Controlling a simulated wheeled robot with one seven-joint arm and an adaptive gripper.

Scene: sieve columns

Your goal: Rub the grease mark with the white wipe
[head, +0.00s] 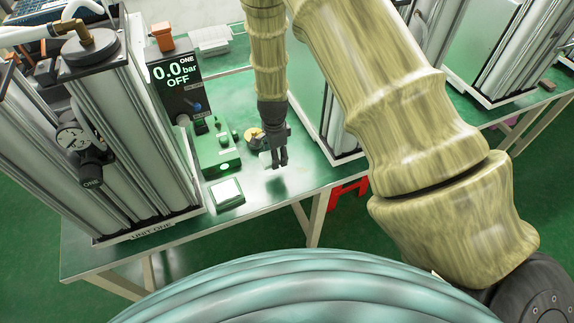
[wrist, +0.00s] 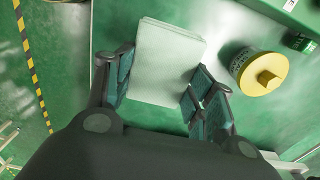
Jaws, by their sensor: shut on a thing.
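The white wipe (wrist: 168,55) is a pale folded rectangle between the fingers of my gripper (wrist: 160,86) in the wrist view. My gripper is shut on it, with one finger at each side. In the head view my gripper (head: 279,164) points down over the front part of the green bench, and a pale bit of the wipe (head: 265,158) shows to its left. I cannot tell whether the wipe touches the bench top. I cannot make out the grease mark in either view.
A yellow-lidded tin (wrist: 258,72) stands right of the wipe; it also shows in the head view (head: 252,134). A green control box (head: 216,150), a small pad with a white top (head: 227,191) and a sieve column (head: 150,130) stand left. Bare bench (head: 290,185) lies in front.

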